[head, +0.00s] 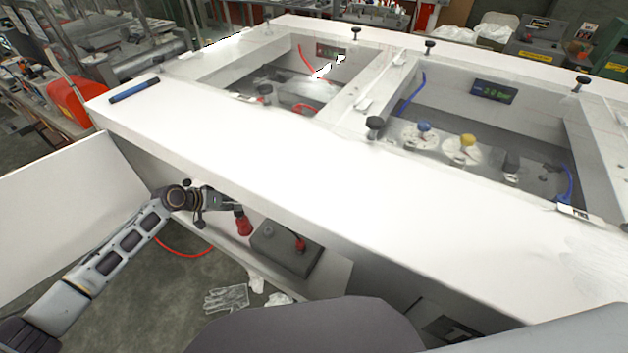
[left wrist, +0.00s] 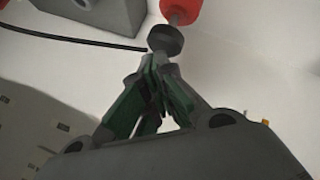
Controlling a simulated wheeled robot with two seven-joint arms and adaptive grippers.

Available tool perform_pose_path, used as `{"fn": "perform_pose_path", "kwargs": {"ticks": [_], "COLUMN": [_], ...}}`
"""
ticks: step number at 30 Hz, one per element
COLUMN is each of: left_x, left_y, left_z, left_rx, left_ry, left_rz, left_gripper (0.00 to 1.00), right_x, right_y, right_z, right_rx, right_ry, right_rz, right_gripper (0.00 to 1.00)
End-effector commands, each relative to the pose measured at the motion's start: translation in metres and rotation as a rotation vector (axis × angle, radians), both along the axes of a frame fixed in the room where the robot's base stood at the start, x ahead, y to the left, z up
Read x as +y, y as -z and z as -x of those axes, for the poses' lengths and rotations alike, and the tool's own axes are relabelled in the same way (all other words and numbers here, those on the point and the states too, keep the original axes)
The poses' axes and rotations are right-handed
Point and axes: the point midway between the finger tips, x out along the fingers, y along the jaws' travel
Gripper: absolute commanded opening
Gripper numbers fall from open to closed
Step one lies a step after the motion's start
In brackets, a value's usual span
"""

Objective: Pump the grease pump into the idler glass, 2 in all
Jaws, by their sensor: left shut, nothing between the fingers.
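A red device with a black round knob (head: 243,225), which looks like the grease pump, stands at the grey box's left on a low white shelf. In the left wrist view, its black knob (left wrist: 165,40) is right at my fingertips, with the red body beyond it. My left gripper (head: 233,207) is shut and empty, its fingertips (left wrist: 158,60) close together at the knob. I cannot tell whether they touch it. I cannot make out the idler glass for certain. My right gripper is not in view.
A dark grey box (head: 285,252) with a red knob stands close by on the shelf (head: 330,280). The white bench top (head: 290,170) overhangs above. A glove (head: 226,299) and crumpled white cloths lie below. A red hose (head: 182,252) runs across the floor.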

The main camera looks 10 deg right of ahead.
Motion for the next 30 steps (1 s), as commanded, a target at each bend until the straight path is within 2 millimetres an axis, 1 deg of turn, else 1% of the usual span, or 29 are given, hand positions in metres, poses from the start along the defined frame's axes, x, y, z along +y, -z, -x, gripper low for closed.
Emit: {"fn": "perform_pose_path", "kwargs": {"ticks": [3,9,12,17,27,30], "left_x": [0.000,0.000,0.000,0.000,0.000,0.000], "left_y": [0.004,0.005,0.005,0.005,0.008,0.009], "left_z": [0.001,0.001,0.001,0.001,0.001,0.001], "left_rx": [0.002,0.002,0.002,0.003,0.003,0.003], "left_ry": [0.000,0.000,0.000,0.001,0.001,0.001], "left_rz": [0.000,0.000,0.000,-0.001,-0.001,-0.001], "left_gripper": [0.00,0.00,0.00,0.00,0.00,0.00], "right_x": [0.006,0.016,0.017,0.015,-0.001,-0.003], "right_y": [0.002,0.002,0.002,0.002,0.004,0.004], "right_z": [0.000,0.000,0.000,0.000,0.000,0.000], "right_rx": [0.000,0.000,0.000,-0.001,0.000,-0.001], "right_ry": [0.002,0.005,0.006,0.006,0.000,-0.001], "right_rz": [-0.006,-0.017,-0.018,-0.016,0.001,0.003], "right_gripper": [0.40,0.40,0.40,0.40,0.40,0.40]}}
